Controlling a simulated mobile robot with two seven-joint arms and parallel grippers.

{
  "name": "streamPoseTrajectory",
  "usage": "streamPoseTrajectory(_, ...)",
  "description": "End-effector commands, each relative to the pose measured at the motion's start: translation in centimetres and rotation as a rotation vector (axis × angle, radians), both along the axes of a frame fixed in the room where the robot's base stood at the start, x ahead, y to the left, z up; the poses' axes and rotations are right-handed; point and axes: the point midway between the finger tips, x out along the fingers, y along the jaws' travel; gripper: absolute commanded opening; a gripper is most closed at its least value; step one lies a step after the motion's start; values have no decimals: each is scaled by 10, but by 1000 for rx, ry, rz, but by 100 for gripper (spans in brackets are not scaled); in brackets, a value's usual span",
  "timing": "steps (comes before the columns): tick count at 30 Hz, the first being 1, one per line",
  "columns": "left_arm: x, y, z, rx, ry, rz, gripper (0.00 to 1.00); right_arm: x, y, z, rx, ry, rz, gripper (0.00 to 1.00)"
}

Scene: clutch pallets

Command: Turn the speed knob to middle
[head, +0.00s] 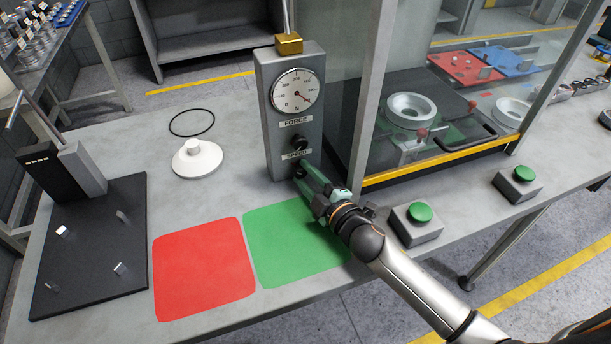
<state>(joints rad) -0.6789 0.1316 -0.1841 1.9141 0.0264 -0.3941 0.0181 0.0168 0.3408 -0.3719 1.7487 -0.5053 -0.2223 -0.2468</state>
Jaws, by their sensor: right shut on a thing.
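A grey control box (290,110) stands upright on the bench with a round gauge (298,90) on its front. Below the gauge are a FORCE label (296,121) and a black knob (299,142). Lower down is a SPEED label (297,155), and under it the black speed knob (298,170). My right gripper (304,173) reaches in from the lower right and is shut on the speed knob. Its green fingers hide part of the knob, so I cannot tell the knob's setting. My left gripper is not in view.
Red (204,267) and green (292,245) squares lie in front of the box. Green push buttons (420,212) stand at right, before a glass enclosure (340,100). A white cone-shaped part (198,160), a black ring (192,123) and a black fixture plate (90,245) are at left.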

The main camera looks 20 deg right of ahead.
Motion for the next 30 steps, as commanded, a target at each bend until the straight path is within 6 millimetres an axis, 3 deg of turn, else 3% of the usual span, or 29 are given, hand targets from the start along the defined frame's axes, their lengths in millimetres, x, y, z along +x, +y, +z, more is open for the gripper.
streamPoseTrajectory(9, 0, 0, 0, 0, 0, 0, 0, 0, 0, -2, 0, 4, -1, 0)
streamPoseTrajectory(10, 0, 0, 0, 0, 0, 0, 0, 0, 0, -2, 0, 4, -1, 41)
streamPoseTrajectory(17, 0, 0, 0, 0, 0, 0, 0, 0, 0, -1, -1, 2, 0, 67)
streamPoseTrajectory(30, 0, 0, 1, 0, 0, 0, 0, 0, 0, 0, 0, 1, 0, 68)
